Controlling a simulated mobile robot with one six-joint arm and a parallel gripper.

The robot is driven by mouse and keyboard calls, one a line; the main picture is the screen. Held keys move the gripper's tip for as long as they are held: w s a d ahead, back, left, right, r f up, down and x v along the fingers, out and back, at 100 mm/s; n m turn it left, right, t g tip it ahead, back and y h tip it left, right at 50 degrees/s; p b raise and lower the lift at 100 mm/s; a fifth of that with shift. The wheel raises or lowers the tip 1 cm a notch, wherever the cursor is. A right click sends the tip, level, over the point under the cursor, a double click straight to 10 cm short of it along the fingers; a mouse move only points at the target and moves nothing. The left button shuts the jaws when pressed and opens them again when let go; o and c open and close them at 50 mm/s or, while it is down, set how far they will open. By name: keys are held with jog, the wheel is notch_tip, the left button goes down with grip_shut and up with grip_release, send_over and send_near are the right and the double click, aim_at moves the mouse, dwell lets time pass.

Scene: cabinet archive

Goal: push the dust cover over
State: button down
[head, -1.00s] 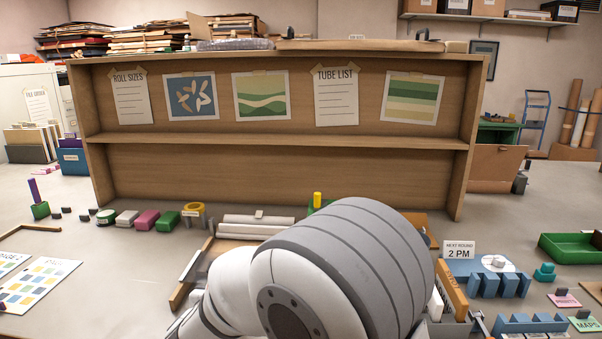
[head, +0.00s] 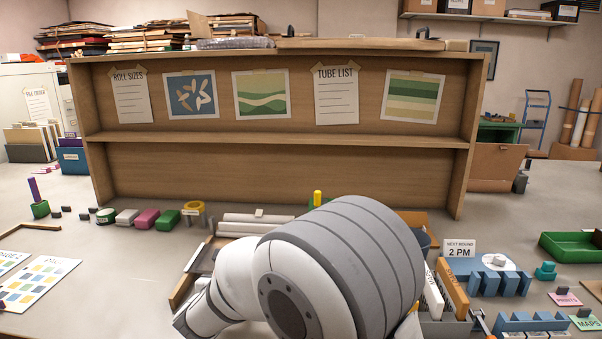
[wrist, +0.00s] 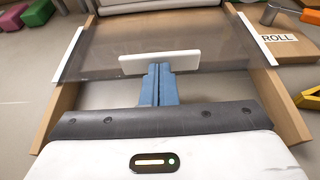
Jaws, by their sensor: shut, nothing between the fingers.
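In the wrist view the dust cover (wrist: 110,60) is a clear, smoky sheet with white strips along its sides. It lies across a wooden tray with side walls (wrist: 283,108). A white upright handle (wrist: 160,62) stands on the cover's near part. My gripper (wrist: 158,70) is shut and empty, its blue fingers pointing at the handle's near face. The tips are at or very close to the handle; I cannot tell if they touch. The tray's near part, just before my wrist, is uncovered. In the head view my arm hides most of the cover and the gripper.
White rolls (head: 255,225) lie at the tray's far end. A box marked ROLL (wrist: 280,42) and a yellow piece (wrist: 311,98) are right of the tray. Coloured blocks (head: 147,218) stand to the left. A wooden shelf unit (head: 275,175) rises behind.

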jog(key=shift+w+d, duration=0.2)
jog(key=shift+w, duration=1.9)
jog(key=shift+s, duration=0.1)
jog(key=shift+s+a+b, duration=0.2)
jog(key=shift+s+b, duration=0.45)
jog(key=shift+s, duration=1.25)
